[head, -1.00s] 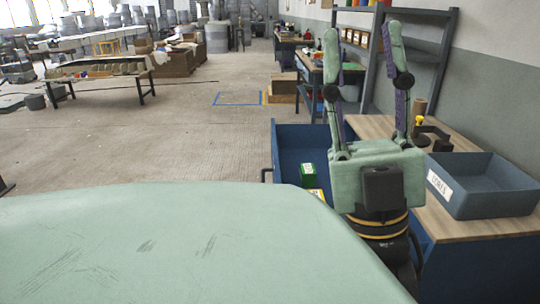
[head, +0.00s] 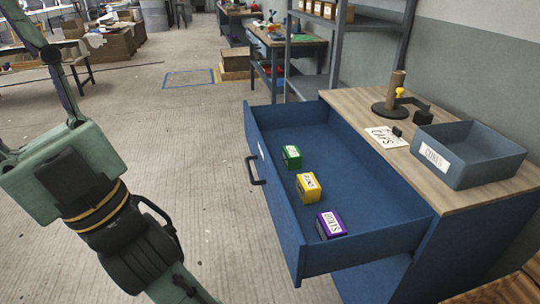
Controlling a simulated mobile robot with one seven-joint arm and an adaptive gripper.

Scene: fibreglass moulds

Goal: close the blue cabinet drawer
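The blue cabinet (head: 440,262) stands at the right under a wooden top. Its wide blue drawer (head: 365,185) is pulled far out towards the left. A dark bar handle (head: 255,170) sits on the drawer's front. Inside lie a green box (head: 291,157), a yellow box (head: 308,187) and a purple box (head: 331,225), all labelled. My gripper (head: 55,165) is at the left, apart from the drawer front and handle. One finger spreads upward; the other is mostly cut off by the left edge, and the fingertips are out of view. Nothing is seen held.
A blue-grey bin (head: 468,155) labelled CORKS, a white CAPS card (head: 387,137) and a dark stand (head: 400,105) are on the cabinet top. A grey shelf rack (head: 345,50) and workbench (head: 285,55) stand behind. The floor left of the drawer is clear.

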